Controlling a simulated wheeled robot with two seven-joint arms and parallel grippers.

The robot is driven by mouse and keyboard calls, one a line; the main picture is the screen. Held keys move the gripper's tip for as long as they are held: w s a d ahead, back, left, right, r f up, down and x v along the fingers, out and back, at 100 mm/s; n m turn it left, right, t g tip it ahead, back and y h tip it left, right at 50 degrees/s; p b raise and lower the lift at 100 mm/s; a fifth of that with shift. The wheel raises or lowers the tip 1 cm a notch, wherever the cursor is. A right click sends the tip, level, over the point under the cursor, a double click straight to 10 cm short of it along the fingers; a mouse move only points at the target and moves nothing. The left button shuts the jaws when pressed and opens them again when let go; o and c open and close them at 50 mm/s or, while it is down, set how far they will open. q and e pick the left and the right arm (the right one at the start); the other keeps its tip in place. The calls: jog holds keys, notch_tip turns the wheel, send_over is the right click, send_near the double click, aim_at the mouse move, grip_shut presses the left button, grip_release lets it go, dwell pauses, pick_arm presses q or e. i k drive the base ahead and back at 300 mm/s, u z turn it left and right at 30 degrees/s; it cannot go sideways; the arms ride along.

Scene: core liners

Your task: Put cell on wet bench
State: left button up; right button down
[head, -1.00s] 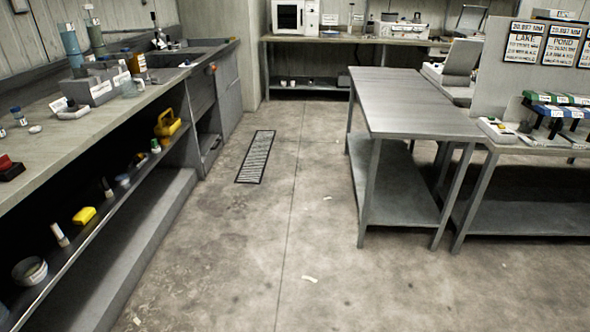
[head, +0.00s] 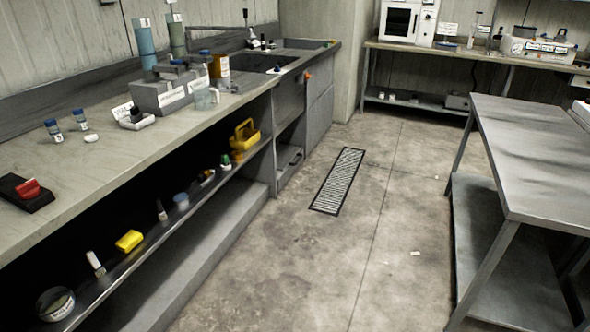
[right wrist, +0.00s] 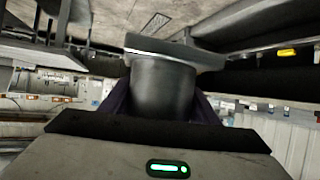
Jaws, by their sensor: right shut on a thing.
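The wet bench (head: 115,150) with a sink (head: 262,62) runs along the left wall in the head view. My right gripper (right wrist: 162,103) is shut on a dark cylinder with a wide grey rim, which I take to be the cell (right wrist: 163,85). The held cell fills the middle of the right wrist view, with a finger at each side. Neither gripper shows in the head view. The cell is held clear of the bench.
On the bench stand a grey rack (head: 170,92), small blue-capped vials (head: 53,130), and a black-and-red item (head: 26,190). The shelf below holds a yellow carrier (head: 243,137) and small items. A metal table (head: 540,140) stands at right.

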aim_at(96, 165)
jog(key=u, duration=0.65)
jog(key=i, duration=0.65)
jog(key=u, duration=1.15)
jog(key=i, duration=0.4)
jog(key=u, duration=0.3)
